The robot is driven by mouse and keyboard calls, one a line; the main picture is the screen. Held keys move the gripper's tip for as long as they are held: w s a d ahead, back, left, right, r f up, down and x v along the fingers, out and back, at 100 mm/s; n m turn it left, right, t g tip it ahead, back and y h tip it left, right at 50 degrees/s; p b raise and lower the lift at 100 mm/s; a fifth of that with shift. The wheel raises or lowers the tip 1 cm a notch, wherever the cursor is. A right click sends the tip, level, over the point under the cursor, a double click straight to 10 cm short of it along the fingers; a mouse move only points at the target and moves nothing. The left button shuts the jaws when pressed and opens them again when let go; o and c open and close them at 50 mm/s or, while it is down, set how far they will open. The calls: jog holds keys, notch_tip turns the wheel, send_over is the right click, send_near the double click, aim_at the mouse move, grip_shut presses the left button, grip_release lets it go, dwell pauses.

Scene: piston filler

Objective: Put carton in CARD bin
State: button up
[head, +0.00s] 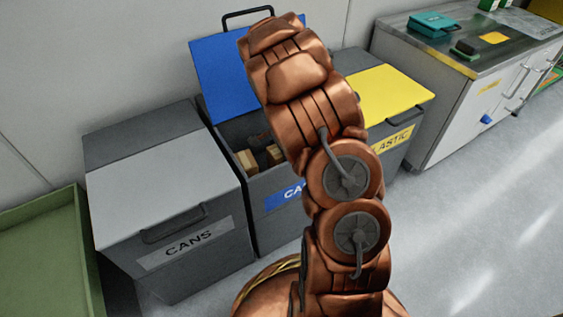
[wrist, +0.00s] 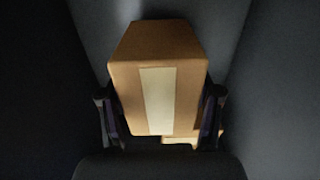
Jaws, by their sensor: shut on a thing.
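A brown carton (wrist: 158,60) with a pale strip fills the middle of the wrist view. My gripper (wrist: 160,112) is shut on it, one dark finger at each side. In the head view the CARD bin (head: 285,193) has its blue lid (head: 222,65) raised, and my arm covers part of its label and opening. Tan box shapes (head: 247,160) show inside the opening; I cannot tell which is the held one. My gripper is mostly hidden in the head view. Dark walls surround the carton in the wrist view. Another tan piece (wrist: 180,140) shows below it.
The closed grey CANS bin (head: 165,195) stands on the left, and the PLASTIC bin with a yellow lid (head: 385,92) on the right. A green tray (head: 45,250) is at the far left. A counter (head: 470,75) stands at the right. The floor in front is clear.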

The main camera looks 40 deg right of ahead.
notch_tip(320, 180, down, 2)
jog(key=shift+f+b, duration=0.25)
jog(key=shift+b, duration=0.05)
jog(key=o, duration=1)
jog(key=shift+o, duration=0.2)
